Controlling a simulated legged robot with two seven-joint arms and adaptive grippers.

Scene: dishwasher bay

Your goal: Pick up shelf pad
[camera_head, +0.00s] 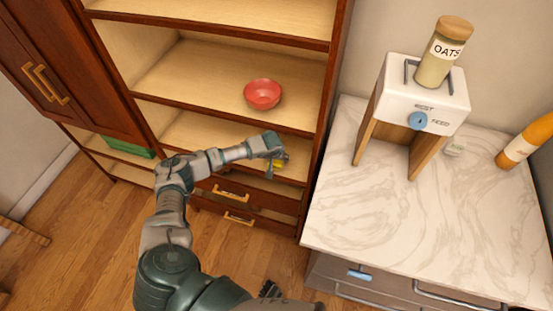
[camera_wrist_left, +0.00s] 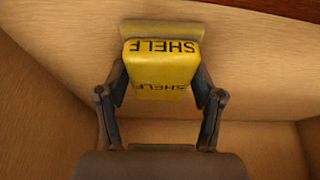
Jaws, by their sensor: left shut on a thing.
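The shelf pad (camera_wrist_left: 163,62) is a yellow block marked SHELF in the left wrist view. It sits between the two fingers of my left gripper (camera_wrist_left: 161,105), which is shut on it. My left gripper (camera_head: 275,168) is inside the lower open shelf of the wooden cabinet (camera_head: 205,132), partly hiding the pad. A flat tan piece shows just behind the pad. I cannot tell whether the pad touches the shelf.
A red bowl (camera_head: 262,94) stands on the shelf above. Drawers with gold handles (camera_head: 231,193) are below. A green object (camera_head: 127,147) lies on the left lower shelf. At right, a marble counter (camera_head: 400,235) holds a dispenser (camera_head: 425,105) with an oats jar (camera_head: 443,55) and an orange bottle (camera_head: 525,142).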

